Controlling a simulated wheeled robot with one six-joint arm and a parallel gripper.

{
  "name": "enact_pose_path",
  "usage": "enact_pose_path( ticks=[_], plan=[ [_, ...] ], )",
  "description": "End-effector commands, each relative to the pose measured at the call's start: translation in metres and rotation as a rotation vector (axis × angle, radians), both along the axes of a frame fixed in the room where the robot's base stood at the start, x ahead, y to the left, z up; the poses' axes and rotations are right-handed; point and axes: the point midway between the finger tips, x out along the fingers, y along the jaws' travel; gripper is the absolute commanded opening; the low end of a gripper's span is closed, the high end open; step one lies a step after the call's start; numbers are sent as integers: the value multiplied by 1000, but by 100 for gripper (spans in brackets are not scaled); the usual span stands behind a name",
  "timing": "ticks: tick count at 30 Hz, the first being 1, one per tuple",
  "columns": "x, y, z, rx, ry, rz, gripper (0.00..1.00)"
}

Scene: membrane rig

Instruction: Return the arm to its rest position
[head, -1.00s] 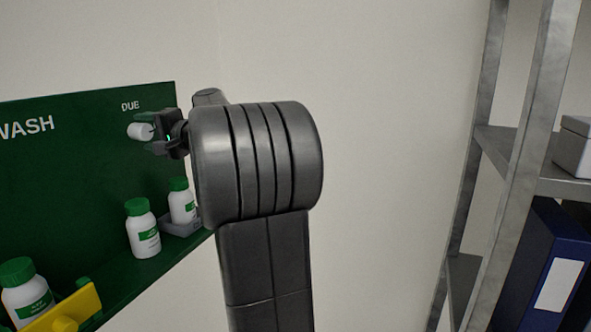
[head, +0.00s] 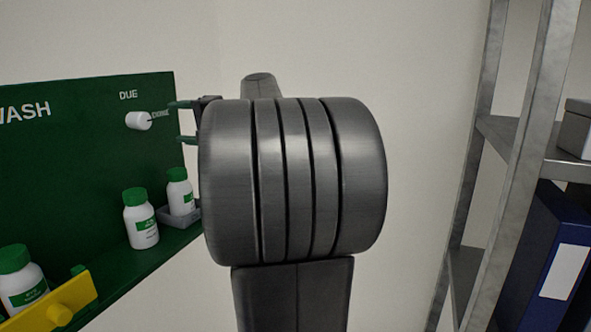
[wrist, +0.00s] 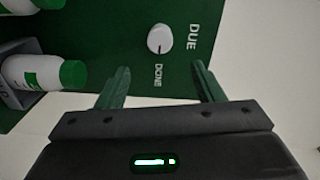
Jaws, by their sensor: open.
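My gripper (head: 184,122) is open and empty, its green fingers pointing left toward the green wash panel (head: 60,150) in the head view. My own arm hides most of the gripper body there. A white knob (head: 138,121) sits on the panel between the words DUE and DONE, apart from the fingers. In the wrist view the knob (wrist: 160,39) lies beyond and between the two fingertips (wrist: 160,75), its dark mark toward DONE.
White bottles with green caps (head: 141,218) stand on the panel's shelf, one in a grey tray (head: 192,217). A yellow piece (head: 62,306) is at the lower left. A metal rack (head: 515,135) with a blue binder (head: 548,255) stands at right. Bare wall lies between.

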Motion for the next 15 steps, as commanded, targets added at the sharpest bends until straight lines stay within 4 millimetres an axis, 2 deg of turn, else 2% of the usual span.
enact_pose_path(
  ticks=[4,15],
  plan=[
    [-10,-24,-1,-1,0,-3,61],
    [16,42,1,-1,3,6,61]
  ],
)
